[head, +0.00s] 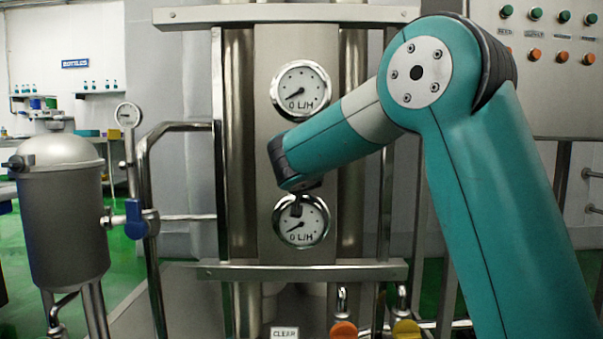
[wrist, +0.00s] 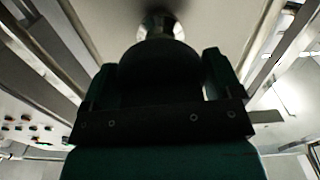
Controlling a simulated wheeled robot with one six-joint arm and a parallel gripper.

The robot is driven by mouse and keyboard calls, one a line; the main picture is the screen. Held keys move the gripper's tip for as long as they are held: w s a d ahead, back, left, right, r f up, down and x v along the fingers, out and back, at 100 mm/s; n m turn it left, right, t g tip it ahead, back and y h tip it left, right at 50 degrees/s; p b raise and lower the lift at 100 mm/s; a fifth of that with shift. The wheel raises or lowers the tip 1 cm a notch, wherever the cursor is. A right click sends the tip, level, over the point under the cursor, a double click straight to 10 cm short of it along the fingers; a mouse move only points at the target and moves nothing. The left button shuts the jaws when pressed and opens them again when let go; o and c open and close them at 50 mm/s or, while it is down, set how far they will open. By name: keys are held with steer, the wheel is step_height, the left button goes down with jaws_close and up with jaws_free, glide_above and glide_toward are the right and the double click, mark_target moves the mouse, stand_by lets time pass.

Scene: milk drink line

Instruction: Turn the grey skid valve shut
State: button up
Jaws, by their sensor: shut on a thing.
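In the wrist view my gripper (wrist: 158,66) has one finger on each side of a dark, rounded handle (wrist: 162,50) and is shut on it. The handle looks like the grey skid valve's, though its colour is lost in shadow. A shiny metal fitting (wrist: 159,24) sits just beyond it against a pale panel. In the head view my teal arm reaches left to the steel column, and a small dark part of my gripper (head: 296,207) shows in front of the lower gauge. The valve's body and the contact are hidden there, so its turn angle cannot be told.
Two dials, the upper gauge (head: 301,90) and lower gauge (head: 301,221), both read near 0 L/H. A blue-handled valve (head: 136,219) is on the left pipe beside a grey tank (head: 65,213). Orange (head: 343,330) and yellow (head: 406,330) handles are below. Steel rails frame the column.

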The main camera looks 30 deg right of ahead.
steer(key=shift+m+b, duration=0.3)
steer(key=shift+m, duration=0.2)
steer(key=o, duration=0.7)
steer(key=p+v, duration=0.1)
steer(key=v, duration=1.6)
steer(key=shift+s+a+p, duration=0.2)
steer(key=shift+p, duration=0.15)
